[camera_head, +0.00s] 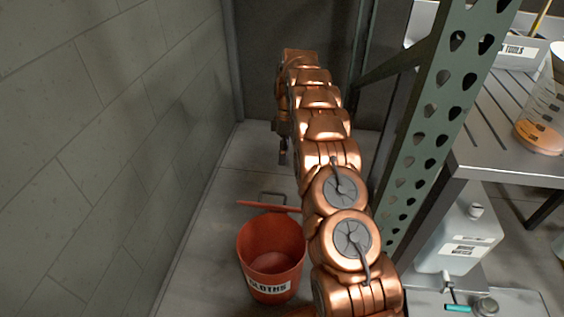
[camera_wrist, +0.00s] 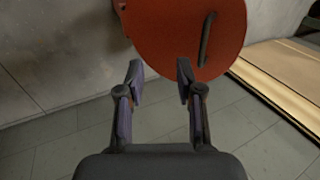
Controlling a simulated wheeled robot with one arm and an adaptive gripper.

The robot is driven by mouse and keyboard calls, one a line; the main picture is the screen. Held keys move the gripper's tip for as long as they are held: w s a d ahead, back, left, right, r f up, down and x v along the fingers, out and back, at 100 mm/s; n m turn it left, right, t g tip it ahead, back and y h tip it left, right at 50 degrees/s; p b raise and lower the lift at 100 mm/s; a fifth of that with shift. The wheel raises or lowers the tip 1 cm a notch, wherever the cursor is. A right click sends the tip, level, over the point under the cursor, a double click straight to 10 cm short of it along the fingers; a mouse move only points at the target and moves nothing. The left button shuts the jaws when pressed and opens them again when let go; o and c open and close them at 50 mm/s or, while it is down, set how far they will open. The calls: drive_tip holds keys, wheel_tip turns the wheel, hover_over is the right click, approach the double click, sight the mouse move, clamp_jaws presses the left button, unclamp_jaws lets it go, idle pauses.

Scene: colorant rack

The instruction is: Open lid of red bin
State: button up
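The red bin (camera_head: 270,258), labelled CLOTHS, stands on the floor with its inside visible from above. Its red lid (camera_head: 268,206) shows almost edge-on at the bin's far rim, raised off the mouth, with a grey handle (camera_head: 272,196) on its far side. In the wrist view, the lid's round face (camera_wrist: 180,30) and dark handle (camera_wrist: 207,40) fill the top middle. My gripper (camera_wrist: 160,72) is open, its fingertips apart and empty near the lid's edge; touching cannot be told. In the head view, my gripper (camera_head: 283,158) is beyond and above the lid, partly hidden by my arm.
A grey block wall (camera_head: 110,130) runs along the left. A green perforated upright (camera_head: 425,120) and a metal table (camera_head: 510,150) stand at the right, with a white jug (camera_head: 460,235) below. Clear floor (camera_head: 245,160) lies beyond the bin.

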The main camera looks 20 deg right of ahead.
wheel_tip(320, 180, up, 8)
drive_tip(key=s, duration=0.1)
drive_tip(key=shift+s+d+f, duration=0.2)
drive_tip(key=shift+s+f, duration=0.05)
drive_tip(key=shift+s, duration=0.15)
